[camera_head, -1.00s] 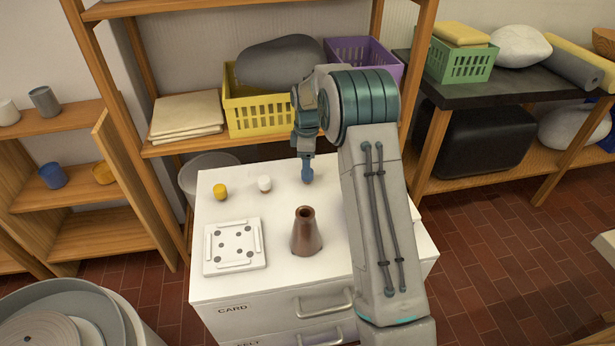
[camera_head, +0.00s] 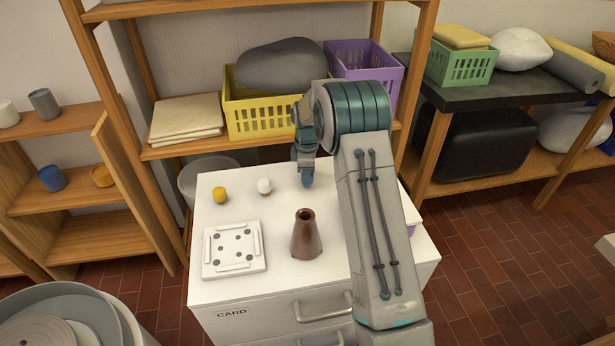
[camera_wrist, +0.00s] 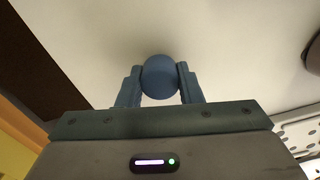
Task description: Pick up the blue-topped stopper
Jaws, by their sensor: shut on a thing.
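The blue-topped stopper shows in the wrist view as a round blue top (camera_wrist: 160,76) between the two fingers. My gripper (camera_wrist: 158,88) is shut on it, with a finger on either side. In the head view, my gripper (camera_head: 306,180) points down at the back of the white cabinet top (camera_head: 335,190), behind the brown cone. The stopper cannot be told apart from the fingers there. Its lower part is hidden, and I cannot tell whether it touches the cabinet top.
A brown hollow cone (camera_head: 305,235) stands in front of my gripper. A white-topped stopper (camera_head: 264,186) and a yellow-topped stopper (camera_head: 220,195) stand to the left. A white plate with holes (camera_head: 234,250) lies at the front left. Shelf baskets (camera_head: 262,115) are behind.

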